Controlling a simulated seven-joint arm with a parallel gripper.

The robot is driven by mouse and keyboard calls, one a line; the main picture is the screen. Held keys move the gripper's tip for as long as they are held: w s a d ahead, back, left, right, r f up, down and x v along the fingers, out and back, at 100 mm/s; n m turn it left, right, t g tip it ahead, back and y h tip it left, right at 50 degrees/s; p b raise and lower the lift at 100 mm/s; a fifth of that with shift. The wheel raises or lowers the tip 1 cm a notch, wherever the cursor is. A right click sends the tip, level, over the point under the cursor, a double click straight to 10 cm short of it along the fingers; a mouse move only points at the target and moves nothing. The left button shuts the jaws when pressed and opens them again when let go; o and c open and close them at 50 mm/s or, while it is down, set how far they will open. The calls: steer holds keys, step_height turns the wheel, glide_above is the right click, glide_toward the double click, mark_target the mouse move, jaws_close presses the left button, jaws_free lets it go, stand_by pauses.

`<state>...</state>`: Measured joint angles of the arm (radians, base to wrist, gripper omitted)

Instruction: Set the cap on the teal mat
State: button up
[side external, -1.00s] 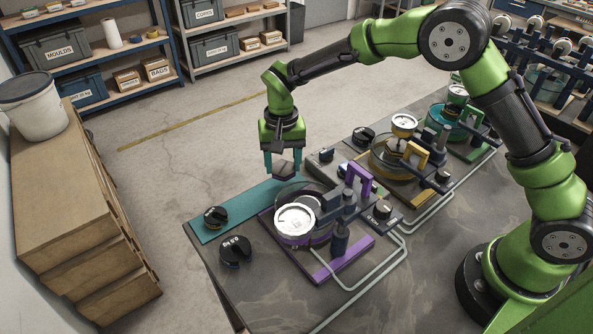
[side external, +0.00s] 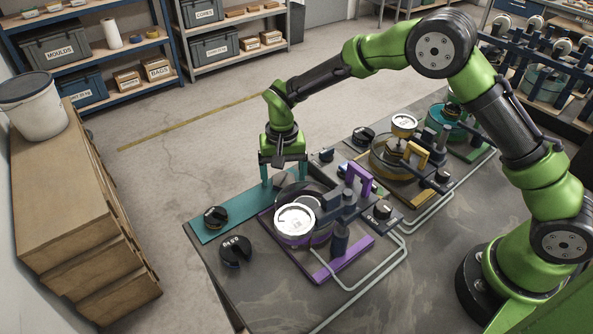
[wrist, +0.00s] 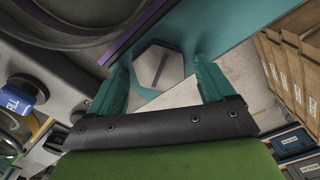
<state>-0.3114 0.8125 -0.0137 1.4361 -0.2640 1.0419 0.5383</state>
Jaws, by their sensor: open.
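The cap (wrist: 158,65) is a grey hexagonal piece, seen in the wrist view just beyond and between my fingertips, over the teal mat. It looks apart from both fingers. The teal mat (side external: 245,204) is a long strip along the table's far edge; it also shows in the wrist view (wrist: 215,32). My gripper (side external: 284,181) is open, pointing down low over the mat's right part, behind the purple-based unit.
The purple-based unit (side external: 341,262) with a clear bowl and white-faced gauge (side external: 294,220) stands close in front of my gripper. Yellow (side external: 400,160) and teal units stand farther right. A round black knob (side external: 215,217) sits on the mat's left end, another (side external: 236,251) on the table.

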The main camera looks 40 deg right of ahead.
step_height(320, 180, up, 11)
step_height(320, 180, up, 8)
steer(key=t, duration=0.1)
glide_above(284, 178)
steer(key=s+d, duration=0.4)
steer(key=s+d+r+t, duration=0.1)
steer(key=s+d+t, duration=0.1)
steer(key=s, duration=0.4)
steer(key=s+d+r+n+t+y, duration=0.1)
steer(key=s+d+r+t, duration=0.1)
steer(key=s, duration=0.5)
steer(key=s+d+r+n+t+y, duration=0.1)
steer(key=s+d+t, duration=0.1)
steer(key=s, duration=0.5)
steer(key=shift+s+d+r, duration=0.25)
steer(key=shift+d+r, duration=0.15)
steer(key=shift+d, duration=0.45)
